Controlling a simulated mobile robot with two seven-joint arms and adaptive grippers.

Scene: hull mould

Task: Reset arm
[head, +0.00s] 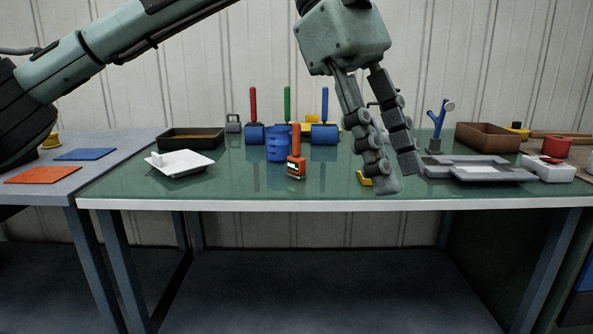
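My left arm reaches in from the upper left. Its gripper (398,180) hangs fingers down in front of the green-topped table (240,187), right of centre. A small yellow thing (364,179) is partly hidden behind the left finger. My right gripper is not in view.
An orange-handled brush (296,166), a blue cup (278,146), a white tray (179,164) and rollers with red (253,105), green and blue handles stand on the table. A grey mould (478,170) and brown bin (487,137) are at right. The front middle is clear.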

